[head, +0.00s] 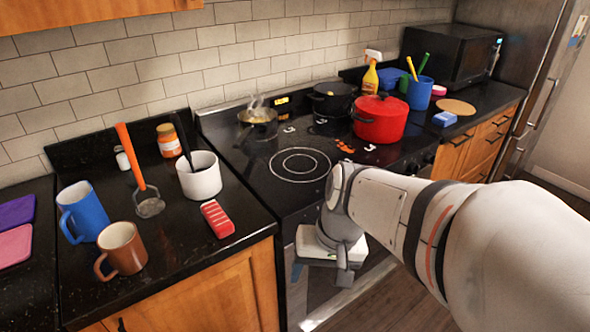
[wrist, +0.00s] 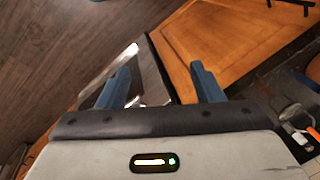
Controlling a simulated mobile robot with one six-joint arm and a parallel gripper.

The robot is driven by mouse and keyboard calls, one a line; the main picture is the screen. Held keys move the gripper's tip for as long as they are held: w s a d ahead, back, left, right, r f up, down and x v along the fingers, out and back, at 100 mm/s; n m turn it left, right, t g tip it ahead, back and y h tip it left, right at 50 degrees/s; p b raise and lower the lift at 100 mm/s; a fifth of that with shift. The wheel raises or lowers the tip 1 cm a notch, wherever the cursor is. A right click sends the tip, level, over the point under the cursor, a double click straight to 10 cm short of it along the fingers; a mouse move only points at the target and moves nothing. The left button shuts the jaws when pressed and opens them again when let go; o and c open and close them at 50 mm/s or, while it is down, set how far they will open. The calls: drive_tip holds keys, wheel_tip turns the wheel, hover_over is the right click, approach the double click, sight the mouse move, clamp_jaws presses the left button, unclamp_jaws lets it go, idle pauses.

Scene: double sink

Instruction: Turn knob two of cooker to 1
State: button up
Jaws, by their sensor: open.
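The cooker (head: 258,172) is a black glass-top stove in the middle of the head view. My arm crosses its front and hides much of the front panel. Small dark shapes right of the arm may be knobs, but I cannot make out knob two or its setting. My gripper (head: 320,274) is low in front of the cooker, pointing down. In the wrist view, the two blue fingers of my gripper (wrist: 160,84) are apart with nothing between them. A dark, shiny surface with a bright strip, probably the cooker's front, lies beyond the fingers.
A red pot (head: 381,120), a black pot (head: 333,102) and a steaming pan (head: 258,116) stand on the cooker. A red block (head: 217,219), brown mug (head: 122,250) and white pot (head: 199,178) stand on the left counter. A wooden cabinet door (wrist: 235,40) is beside the gripper.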

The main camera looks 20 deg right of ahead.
drive_tip(key=w+f+m+t+y+b, duration=0.4)
drive_tip(key=w+f+m+y+b, duration=0.45)
drive_tip(key=m, duration=0.45)
drive_tip(key=w+d+f+m+t+h+b, duration=0.1)
drive_tip(key=w+d+f+m+t+h, duration=0.1)
drive_tip(key=w+d+m+t, duration=0.4)
drive_tip(key=w+d+f+m+t+h+b, duration=0.1)
drive_tip(key=d+f+m+t+h+b, duration=0.1)
drive_tip(key=d+m, duration=0.35)
drive_tip(key=w+d+f+m+t+h+b, duration=0.1)
drive_tip(key=w+d+f+m+t+h, duration=0.2)
drive_tip(key=d, duration=0.5)
drive_tip(key=w+a+t+y, duration=0.1)
drive_tip(key=w+a, duration=0.1)
drive_tip(key=w, duration=0.5)
drive_tip(key=shift+w+r, duration=0.25)
drive_tip(key=shift+w, duration=0.15)
drive_tip(key=shift+c, duration=0.2)
